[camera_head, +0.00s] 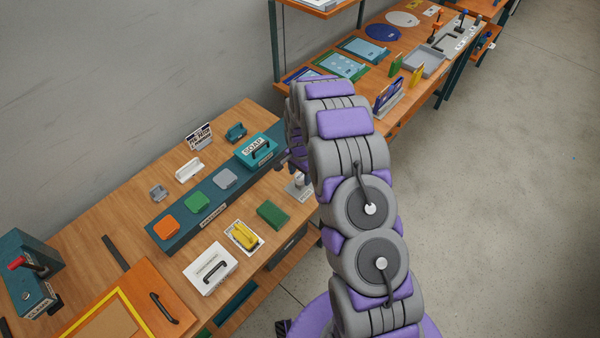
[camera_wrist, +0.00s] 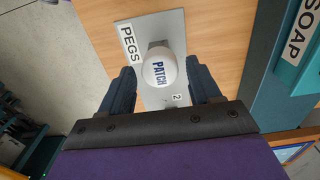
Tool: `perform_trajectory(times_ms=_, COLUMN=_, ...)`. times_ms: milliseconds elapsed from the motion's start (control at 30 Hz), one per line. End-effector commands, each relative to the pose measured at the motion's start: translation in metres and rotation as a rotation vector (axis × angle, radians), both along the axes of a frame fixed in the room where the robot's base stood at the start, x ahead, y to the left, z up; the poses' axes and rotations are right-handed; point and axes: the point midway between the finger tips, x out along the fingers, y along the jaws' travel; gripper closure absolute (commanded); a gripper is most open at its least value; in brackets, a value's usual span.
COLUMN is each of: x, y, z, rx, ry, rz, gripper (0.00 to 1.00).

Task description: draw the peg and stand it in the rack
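In the wrist view, a white round-topped piece lettered PATCH (camera_wrist: 158,72), apparently the peg seen end-on, stands over a grey plate lettered PEGS (camera_wrist: 176,25). A small label reading 2 lies on the plate near it. My gripper (camera_wrist: 162,88) is open, with one dark finger on each side of the white piece and a visible gap on both sides. How far below the fingertips the piece is, I cannot tell. In the head view, the grey plate (camera_head: 301,193) shows at the bench's right edge, partly behind my arm.
A teal SOAP box (camera_head: 260,149) stands close by, also at the wrist view's right edge (camera_wrist: 299,45). A dark teal strip (camera_head: 167,243) carries orange, green and grey blocks. A yellow-handled tool (camera_head: 244,236), green block (camera_head: 273,214) and white case (camera_head: 210,269) lie in front.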

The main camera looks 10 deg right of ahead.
Motion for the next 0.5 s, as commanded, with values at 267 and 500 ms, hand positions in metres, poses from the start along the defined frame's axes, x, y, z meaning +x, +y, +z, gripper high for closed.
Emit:
perform_trajectory(times_ms=267, x=0.000, y=0.000, z=0.000, rx=0.000, ry=0.000, rz=0.000, gripper=0.27)
perform_trajectory(times_ms=500, x=0.000, y=0.000, z=0.014, rx=0.000, ry=0.000, rz=0.000, gripper=0.27)
